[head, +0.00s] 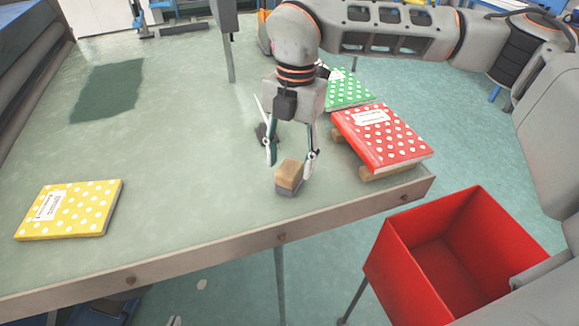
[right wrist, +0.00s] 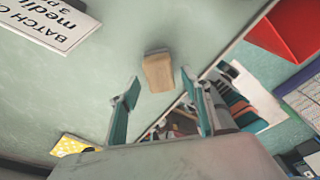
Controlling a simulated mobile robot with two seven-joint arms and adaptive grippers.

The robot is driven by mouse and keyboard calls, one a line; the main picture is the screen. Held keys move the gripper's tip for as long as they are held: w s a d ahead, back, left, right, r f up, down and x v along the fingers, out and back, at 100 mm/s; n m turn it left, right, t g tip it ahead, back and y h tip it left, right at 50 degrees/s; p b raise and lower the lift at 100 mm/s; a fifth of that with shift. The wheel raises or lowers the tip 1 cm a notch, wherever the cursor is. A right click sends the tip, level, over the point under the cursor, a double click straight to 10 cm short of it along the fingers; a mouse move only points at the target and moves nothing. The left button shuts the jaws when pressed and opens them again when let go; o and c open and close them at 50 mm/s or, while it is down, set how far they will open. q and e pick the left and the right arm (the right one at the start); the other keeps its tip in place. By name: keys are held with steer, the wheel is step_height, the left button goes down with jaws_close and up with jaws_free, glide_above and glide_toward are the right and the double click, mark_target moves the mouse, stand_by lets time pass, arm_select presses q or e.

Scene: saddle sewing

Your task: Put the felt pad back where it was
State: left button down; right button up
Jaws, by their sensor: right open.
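A small block (head: 289,176) with a tan top and grey base sits near the table's front edge. It also shows in the right wrist view (right wrist: 158,72). It may be the felt pad, but I cannot tell for sure. A dark green flat patch (head: 108,88) lies at the table's back left; I cannot tell if it is felt or a mark. My right gripper (head: 291,160) points down, open, its fingertips on either side of or just above the block. In the right wrist view the block shows beyond the gap between the fingertips. My left gripper is out of view.
A yellow dotted book (head: 70,210) lies at the front left. A red dotted book (head: 385,138) rests on wooden pieces at the right, with a green one (head: 348,92) behind. A red open bin (head: 400,270) stands off the right corner. A printed card (right wrist: 48,20) is near. The table's middle left is clear.

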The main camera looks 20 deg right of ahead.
mark_target(293, 164)
step_height(293, 164, up, 10)
steer(key=shift+w+d+f+b, duration=0.2)
steer(key=shift+w+d+b, duration=0.1)
steer(key=shift+w+d, duration=0.1)
steer(key=shift+f, duration=0.1)
